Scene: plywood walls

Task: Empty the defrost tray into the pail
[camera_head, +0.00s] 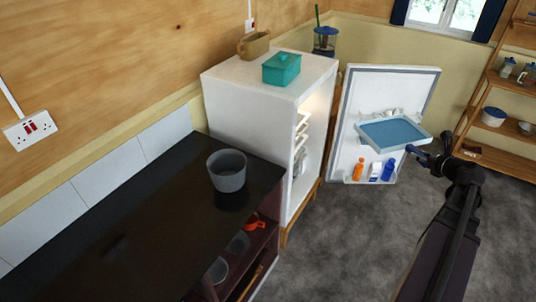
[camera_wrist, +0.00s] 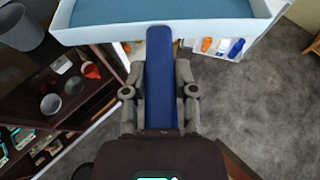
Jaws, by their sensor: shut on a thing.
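The defrost tray (camera_head: 400,148) is a shallow light-blue tray with a darker blue inside. My gripper (camera_head: 432,158) is shut on its blue handle and holds it roughly level in the air, in front of the open fridge door. In the wrist view the tray (camera_wrist: 205,32) fills the top, and the handle (camera_wrist: 159,90) lies between the fingers of my gripper (camera_wrist: 160,72). I cannot tell whether the blue inside is water or the tray floor. The grey pail (camera_head: 228,172) stands upright on the dark counter, left of the tray and apart from it. The pail (camera_wrist: 18,30) also shows at upper left in the wrist view.
The white fridge (camera_head: 240,110) stands between counter and tray, with a teal box (camera_head: 281,68) and a brown container (camera_head: 253,44) on top. Its open door (camera_head: 350,115) holds bottles. Wooden shelves (camera_head: 500,85) stand at right. The dark counter (camera_head: 125,225) is mostly bare; grey floor is clear.

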